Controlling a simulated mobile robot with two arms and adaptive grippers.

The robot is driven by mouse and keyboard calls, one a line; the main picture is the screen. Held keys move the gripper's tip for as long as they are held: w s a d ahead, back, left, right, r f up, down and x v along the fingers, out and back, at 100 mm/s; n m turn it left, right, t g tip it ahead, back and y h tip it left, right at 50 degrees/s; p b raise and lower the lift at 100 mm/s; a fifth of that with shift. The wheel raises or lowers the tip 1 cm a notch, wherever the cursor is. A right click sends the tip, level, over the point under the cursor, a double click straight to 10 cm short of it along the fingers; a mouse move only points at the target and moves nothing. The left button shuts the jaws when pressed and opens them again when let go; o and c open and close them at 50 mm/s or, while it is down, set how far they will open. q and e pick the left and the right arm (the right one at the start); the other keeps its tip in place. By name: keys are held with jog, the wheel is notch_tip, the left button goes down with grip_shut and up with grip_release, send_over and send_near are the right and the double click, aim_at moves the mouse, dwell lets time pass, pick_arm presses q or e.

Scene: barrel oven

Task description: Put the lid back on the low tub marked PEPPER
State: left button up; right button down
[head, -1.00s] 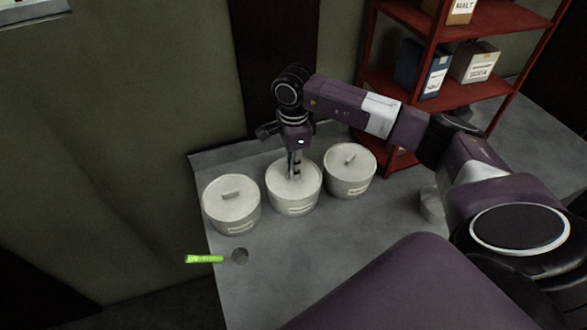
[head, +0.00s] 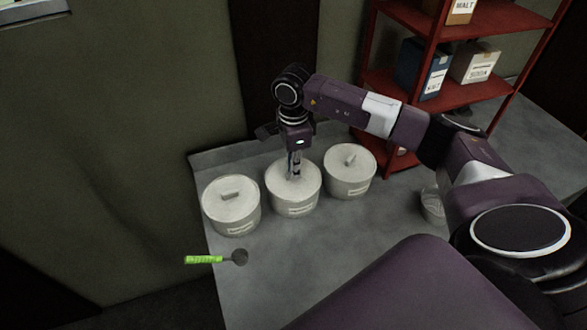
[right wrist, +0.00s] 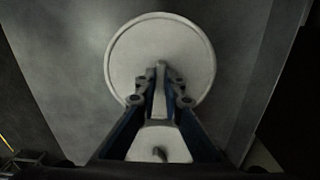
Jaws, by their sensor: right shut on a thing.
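Three low pale tubs stand in a row on the grey table; their labels are too small to read, so I cannot tell which is marked PEPPER. The middle tub (head: 292,205) has its lid (head: 308,179) sitting on top, looking level. My right gripper (head: 295,176) points down at this lid and is shut on its bar handle. In the right wrist view the round lid (right wrist: 125,50) shows with the gripper (right wrist: 161,82) closed about the handle. The left tub (head: 230,218) and right tub (head: 350,182) both wear lids. My left gripper is not in view.
A green-handled scoop (head: 204,259) lies at the table's left edge, its handle overhanging. A clear glass (head: 432,205) stands right, near my arm. A red shelf (head: 440,94) with boxes stands behind. The front of the table (head: 270,290) is clear.

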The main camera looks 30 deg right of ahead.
jog(key=shift+f+b, duration=0.15)
jog(key=shift+b, duration=0.4)
dwell(0.8)
dwell(0.3)
jog(key=c, duration=2)
grip_release()
jog(key=shift+o, duration=0.6)
jog(key=o, duration=0.4)
jog(key=shift+r+p, duration=1.9)
jog(key=shift+r, duration=1.65)
